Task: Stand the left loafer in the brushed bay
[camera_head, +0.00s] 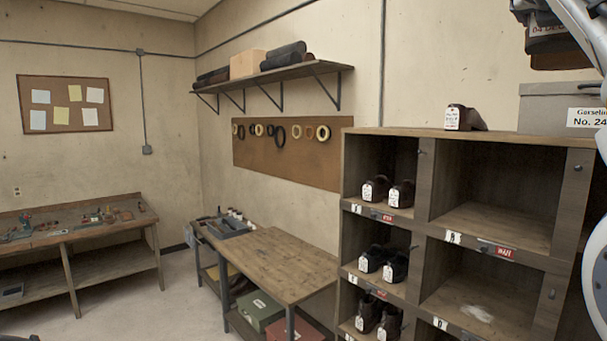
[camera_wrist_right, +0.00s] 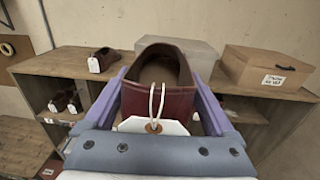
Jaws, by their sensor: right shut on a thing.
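In the right wrist view, my right gripper (camera_wrist_right: 160,84) is shut on a reddish-brown loafer (camera_wrist_right: 160,104), its blue-purple fingers on either side. The heel faces the camera, with a white tag on a string. A similar brown loafer (camera_head: 472,118) with a white tag stands on top of the shelf unit; it also shows in the right wrist view (camera_wrist_right: 104,56). The middle column has two empty bays: an upper bay (camera_head: 490,224) with a plain floor and a lower bay (camera_head: 450,295) with a pale smear. My left gripper is out of view.
The wooden shelf unit (camera_head: 434,190) has dividers, pegs and labels on its edges. Tagged dark shoes (camera_head: 388,192) fill the left column's bays. A grey box (camera_head: 545,108) and a brown carton (camera_wrist_right: 268,68) sit on top. A workbench (camera_head: 275,262) stands left of the unit.

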